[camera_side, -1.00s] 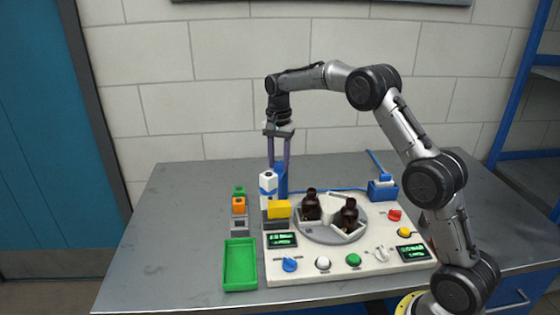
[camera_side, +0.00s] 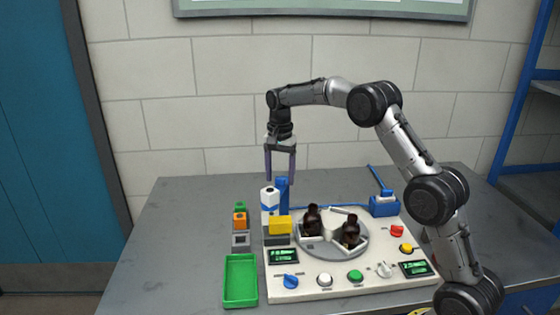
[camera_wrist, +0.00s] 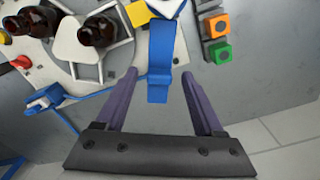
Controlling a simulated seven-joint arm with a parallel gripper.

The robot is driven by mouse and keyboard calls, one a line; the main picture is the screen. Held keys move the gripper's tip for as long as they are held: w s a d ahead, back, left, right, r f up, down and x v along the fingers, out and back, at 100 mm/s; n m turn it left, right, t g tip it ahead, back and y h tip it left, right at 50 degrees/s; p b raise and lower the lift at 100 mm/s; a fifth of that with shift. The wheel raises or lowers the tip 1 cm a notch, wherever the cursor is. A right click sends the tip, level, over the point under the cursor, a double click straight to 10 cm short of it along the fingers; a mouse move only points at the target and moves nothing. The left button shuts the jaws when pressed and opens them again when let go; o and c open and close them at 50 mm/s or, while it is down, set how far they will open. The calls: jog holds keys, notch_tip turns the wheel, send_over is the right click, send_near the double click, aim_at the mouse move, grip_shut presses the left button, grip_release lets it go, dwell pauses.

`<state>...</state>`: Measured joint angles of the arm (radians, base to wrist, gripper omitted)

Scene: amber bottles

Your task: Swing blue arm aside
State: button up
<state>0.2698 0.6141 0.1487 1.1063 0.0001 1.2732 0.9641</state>
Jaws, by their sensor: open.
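My gripper (camera_side: 280,182) is open and points down above the back left corner of the white board. Its two purple fingers (camera_wrist: 158,85) also show in the wrist view, with nothing held between them. A blue upright post (camera_side: 283,194) stands just below the fingertips; in the wrist view the blue post (camera_wrist: 160,65) lies ahead of the gap. A thin blue bar (camera_side: 322,207) runs along the board's back edge toward a blue block (camera_side: 383,206). A slanted blue lever (camera_side: 375,177) rises from that block. I cannot tell which blue part is the arm.
Two dark bottles (camera_side: 312,219) (camera_side: 350,232) stand on a grey turntable (camera_side: 334,254). A white and blue bottle-like piece (camera_side: 269,199) and a yellow block (camera_side: 279,225) stand close to the post. A green tray (camera_side: 240,281) lies at left.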

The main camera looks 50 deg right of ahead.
aim_at(280, 178)
notch_tip(280, 178, up, 14)
jog(key=shift+f, duration=0.25)
dwell(0.5)
